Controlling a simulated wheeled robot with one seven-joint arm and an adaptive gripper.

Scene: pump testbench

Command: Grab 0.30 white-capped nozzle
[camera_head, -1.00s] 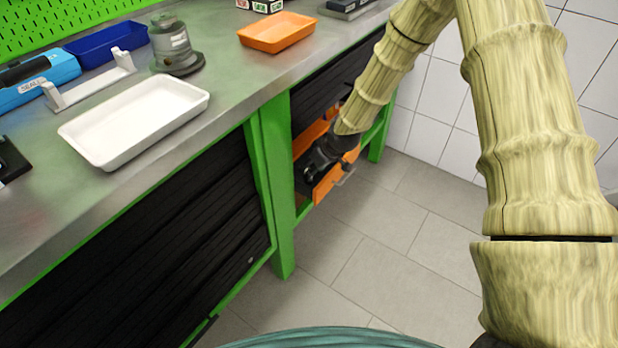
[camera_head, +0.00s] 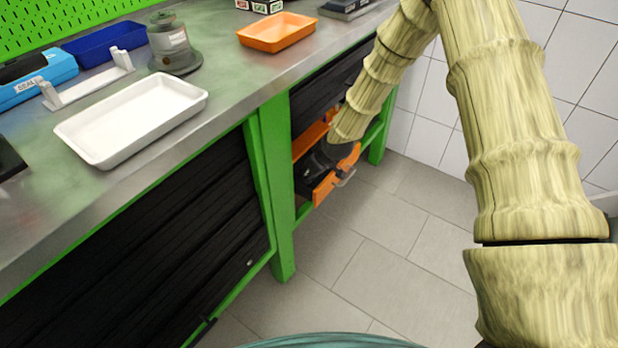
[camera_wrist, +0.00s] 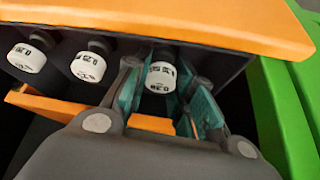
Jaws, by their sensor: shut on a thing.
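In the wrist view, a white-capped nozzle (camera_wrist: 160,77) stands in a dark holder, between the teal fingers of my gripper (camera_wrist: 166,98). My gripper is shut on this nozzle. Its cap carries small dark digits that I cannot read for sure. Two more white-capped nozzles, a middle one (camera_wrist: 88,66) and a left one (camera_wrist: 27,57), stand in the same row to the left. In the head view my gripper (camera_head: 316,168) reaches into the open orange drawer (camera_head: 325,188) under the bench, and the nozzles are hidden there.
The green bench leg (camera_head: 279,190) is close to the left of the drawer. An orange rim (camera_wrist: 200,25) spans the wrist view above the nozzles. On the bench are a white tray (camera_head: 88,150), an orange tray (camera_head: 278,43) and a grey pump part (camera_head: 172,47). Tiled floor is clear.

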